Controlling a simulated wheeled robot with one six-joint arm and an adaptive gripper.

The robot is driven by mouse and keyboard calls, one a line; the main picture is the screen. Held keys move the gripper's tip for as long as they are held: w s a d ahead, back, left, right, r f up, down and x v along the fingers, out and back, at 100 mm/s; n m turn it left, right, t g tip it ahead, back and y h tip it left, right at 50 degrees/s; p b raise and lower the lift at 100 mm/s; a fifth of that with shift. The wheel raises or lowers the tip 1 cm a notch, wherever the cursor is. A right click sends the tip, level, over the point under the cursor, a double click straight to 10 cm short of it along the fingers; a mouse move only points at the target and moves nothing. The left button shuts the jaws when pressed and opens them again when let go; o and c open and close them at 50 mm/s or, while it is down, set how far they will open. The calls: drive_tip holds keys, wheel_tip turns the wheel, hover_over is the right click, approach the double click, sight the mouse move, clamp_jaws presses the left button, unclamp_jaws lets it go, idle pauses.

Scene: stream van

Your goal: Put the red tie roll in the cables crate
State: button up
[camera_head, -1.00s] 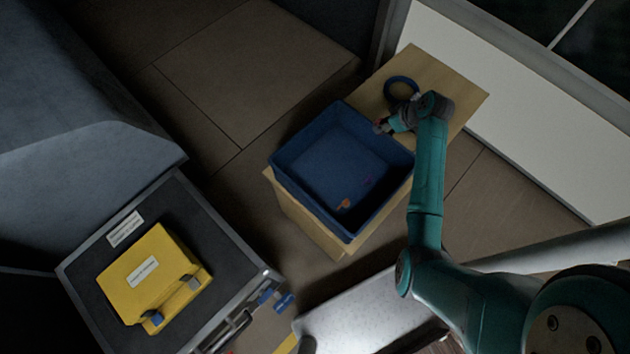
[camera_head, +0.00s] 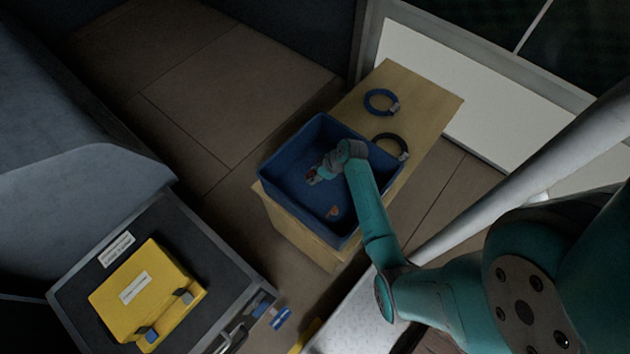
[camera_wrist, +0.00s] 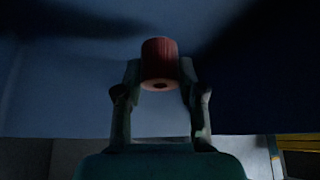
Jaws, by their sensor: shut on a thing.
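My gripper (camera_wrist: 160,85) is shut on the red tie roll (camera_wrist: 160,62), which sits between its two fingertips in the wrist view. In the head view the red tie roll (camera_head: 311,175) is a small dark red spot at the tip of my gripper (camera_head: 316,173). The blue cables crate (camera_head: 285,207) stands on a light wooden top. My gripper and the roll are over the crate's inside. I cannot tell how high the roll is above the crate floor. A small orange item (camera_head: 333,211) lies in the crate.
A blue cable coil (camera_head: 368,104) and a dark cable coil (camera_head: 403,141) lie on the wooden top (camera_head: 425,95) beside the crate. A yellow box (camera_head: 115,290) sits in an open grey case (camera_head: 75,272) at lower left. Floor shows left of the crate.

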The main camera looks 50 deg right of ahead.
drive_tip(key=shift+f, duration=2.25)
drive_tip(key=o, duration=1)
drive_tip(key=shift+f, duration=0.1)
drive_tip(key=v, duration=1.2)
drive_tip(key=shift+d, duration=0.1)
